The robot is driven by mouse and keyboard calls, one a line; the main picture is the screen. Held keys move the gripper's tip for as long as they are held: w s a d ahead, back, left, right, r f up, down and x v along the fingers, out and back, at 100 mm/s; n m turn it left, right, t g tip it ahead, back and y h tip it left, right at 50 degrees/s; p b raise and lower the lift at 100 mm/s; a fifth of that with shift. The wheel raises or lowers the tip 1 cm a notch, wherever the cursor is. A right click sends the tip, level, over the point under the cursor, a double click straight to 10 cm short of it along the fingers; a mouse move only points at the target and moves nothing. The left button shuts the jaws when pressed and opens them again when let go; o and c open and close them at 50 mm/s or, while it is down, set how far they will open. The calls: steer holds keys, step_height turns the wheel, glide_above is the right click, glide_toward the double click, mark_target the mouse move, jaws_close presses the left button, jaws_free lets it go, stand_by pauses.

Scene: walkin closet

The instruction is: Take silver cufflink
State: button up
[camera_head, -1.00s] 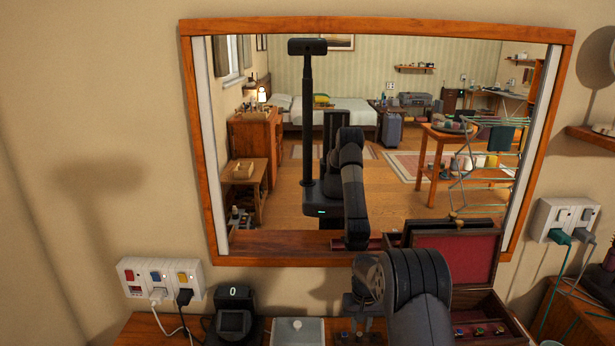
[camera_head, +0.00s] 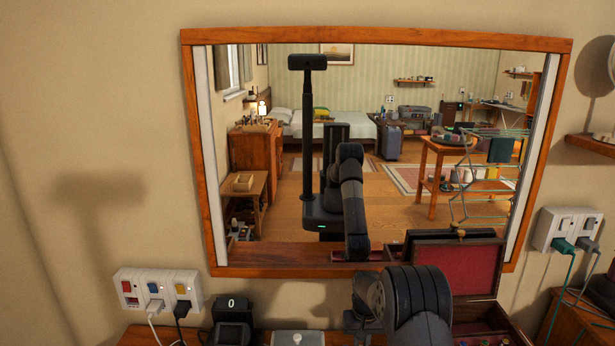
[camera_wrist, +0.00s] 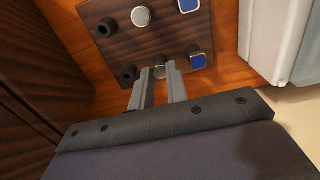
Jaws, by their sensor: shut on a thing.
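In the wrist view, a dark wooden board (camera_wrist: 162,35) carries several cufflinks. One round silver cufflink (camera_wrist: 158,72) is between the fingertips of my gripper (camera_wrist: 158,76), which is shut on it. The fingers partly hide it, and I cannot tell whether it is clear of the board. Another round silver cufflink (camera_wrist: 141,16) stands farther up the board. Two blue square cufflinks (camera_wrist: 197,61) are to the right and two black round ones (camera_wrist: 128,73) to the left. The board and fingertips are not visible in the head view.
An open box with a red-lined lid (camera_head: 458,268) stands on the dresser at right, below a large wood-framed mirror (camera_head: 198,150). A light grey object (camera_wrist: 272,45) borders the board's right.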

steer(key=shift+r, duration=0.2)
steer(key=shift+r+p, duration=1.35)
steer(key=shift+r, duration=1.35)
steer(key=shift+s, duration=0.1)
